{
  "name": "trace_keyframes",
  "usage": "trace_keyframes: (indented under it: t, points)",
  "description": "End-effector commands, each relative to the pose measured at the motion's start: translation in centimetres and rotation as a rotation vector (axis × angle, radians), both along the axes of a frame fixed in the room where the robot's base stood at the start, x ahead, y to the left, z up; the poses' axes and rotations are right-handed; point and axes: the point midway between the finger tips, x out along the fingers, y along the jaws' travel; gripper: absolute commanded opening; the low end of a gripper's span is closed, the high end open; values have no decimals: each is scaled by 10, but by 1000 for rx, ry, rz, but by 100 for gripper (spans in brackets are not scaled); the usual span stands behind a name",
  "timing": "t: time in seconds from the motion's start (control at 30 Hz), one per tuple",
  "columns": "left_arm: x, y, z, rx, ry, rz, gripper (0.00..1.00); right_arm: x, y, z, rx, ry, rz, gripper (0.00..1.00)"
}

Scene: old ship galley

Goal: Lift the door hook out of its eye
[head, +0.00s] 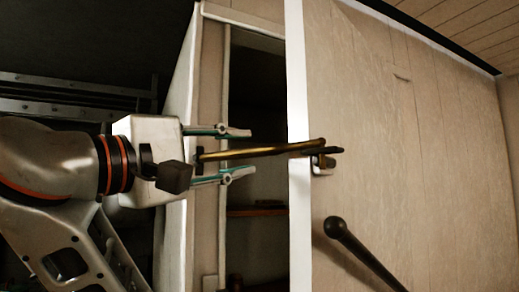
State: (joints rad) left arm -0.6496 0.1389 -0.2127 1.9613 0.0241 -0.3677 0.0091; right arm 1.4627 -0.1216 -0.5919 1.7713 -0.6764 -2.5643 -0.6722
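The brass door hook (265,151) spans the dark gap between the pale frame post on the left and the wooden door (410,150) on the right. Its left end meets a small dark fitting on the post. Its bent right end sits at the dark eye fitting (323,162) near the door's white edge; how deep it sits in the eye I cannot tell.
A dark rod with a round knob (335,228) slants below the eye in front of the door. Shelves (257,212) show inside the dark gap. Metal rails lie at the far left.

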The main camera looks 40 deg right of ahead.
Motion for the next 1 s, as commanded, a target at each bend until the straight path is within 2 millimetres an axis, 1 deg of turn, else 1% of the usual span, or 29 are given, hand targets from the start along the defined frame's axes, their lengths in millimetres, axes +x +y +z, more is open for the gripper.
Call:
trace_keyframes:
  t: [0.03,0.1,0.3,0.5,0.73,0.77,0.8,0.87,1.0]
  points:
    - [0,0,3,1,0,-1,40,0,-10,3,0,-3,-4,30]
    - [0,0,6,1,-1,0,40,2,-21,5,0,-2,-3,30]
    - [1,0,12,1,-1,0,40,4,-47,9,0,-1,-2,30]
    - [1,0,14,1,-2,0,40,6,-57,10,-1,0,0,30]
    - [1,0,13,1,-2,0,40,6,-58,10,-1,0,2,30]
    - [1,0,13,1,-2,0,40,6,-58,10,-1,0,2,25]
    - [1,0,13,1,-2,0,40,6,-58,10,-1,0,2,15]
    - [1,0,13,1,-2,0,40,6,-58,10,-1,0,2,0]
    - [1,0,14,0,-3,0,40,6,-57,10,-1,0,2,0]
